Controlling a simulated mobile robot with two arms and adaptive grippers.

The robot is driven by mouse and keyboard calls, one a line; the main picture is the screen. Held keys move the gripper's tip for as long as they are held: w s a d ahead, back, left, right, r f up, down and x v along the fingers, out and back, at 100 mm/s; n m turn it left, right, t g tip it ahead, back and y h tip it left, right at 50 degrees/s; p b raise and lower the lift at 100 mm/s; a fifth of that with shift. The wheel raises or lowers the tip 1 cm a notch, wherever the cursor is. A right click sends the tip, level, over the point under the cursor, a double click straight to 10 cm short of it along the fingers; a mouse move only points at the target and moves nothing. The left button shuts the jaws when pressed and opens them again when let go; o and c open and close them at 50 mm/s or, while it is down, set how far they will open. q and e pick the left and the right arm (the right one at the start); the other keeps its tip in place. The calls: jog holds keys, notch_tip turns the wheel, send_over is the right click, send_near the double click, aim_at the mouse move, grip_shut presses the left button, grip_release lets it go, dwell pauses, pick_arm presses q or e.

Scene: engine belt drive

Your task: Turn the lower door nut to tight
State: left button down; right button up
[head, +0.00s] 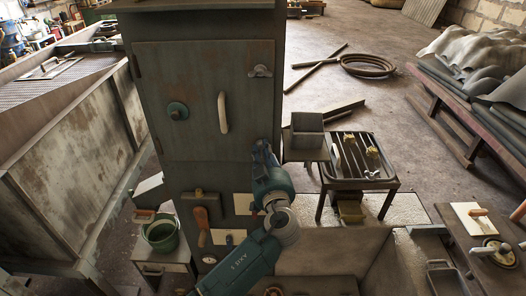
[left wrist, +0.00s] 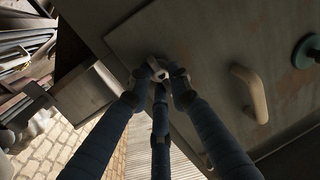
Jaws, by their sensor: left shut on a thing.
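The lower door nut (left wrist: 157,68) is a pale metal piece at the edge of the cabinet door, between my fingertips in the left wrist view. My left gripper (left wrist: 160,77) has its dark blue fingers closed around it. In the head view my arm's wrist hides the lower nut and the fingers at the door's lower right. The grey-green cabinet door (head: 197,75) appears flat against the cabinet. The upper door nut (head: 260,71) is a wing nut at the door's upper right. I cannot read the lower nut's angle clearly. My right gripper is not in view.
A pale door handle (head: 223,112) and a round green knob (head: 177,110) stick out from the door. A grey open box (head: 307,131) and a slatted metal table (head: 381,184) stand just right of the cabinet. A green bucket (head: 160,235) is at lower left.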

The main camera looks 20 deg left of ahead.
pick_arm(q)
jog(key=shift+f+m+b, duration=0.1)
jog(key=shift+m+b, duration=0.2)
jog(key=shift+b, duration=0.15)
jog(key=m+b, duration=0.3)
jog(key=b, duration=0.1)
jog(key=shift+f+m+t, duration=0.15)
jog(key=shift+m+t, duration=0.15)
jog(key=m+t+b, duration=0.1)
jog(key=m+b, duration=0.2)
jog(key=m, duration=0.4)
jog(key=shift+a+b, duration=0.1)
jog(key=shift+b, duration=0.3)
jog(key=shift+m+t+h, duration=0.3)
jog(key=shift+m+h, duration=0.1)
jog(key=shift+m, duration=0.7)
jog(key=m, duration=0.3)
jog(key=shift+t, duration=0.3)
jog(key=shift+m+h+p, duration=0.5)
jog(key=shift+m+h, duration=0.2)
jog(key=shift+m, duration=1)
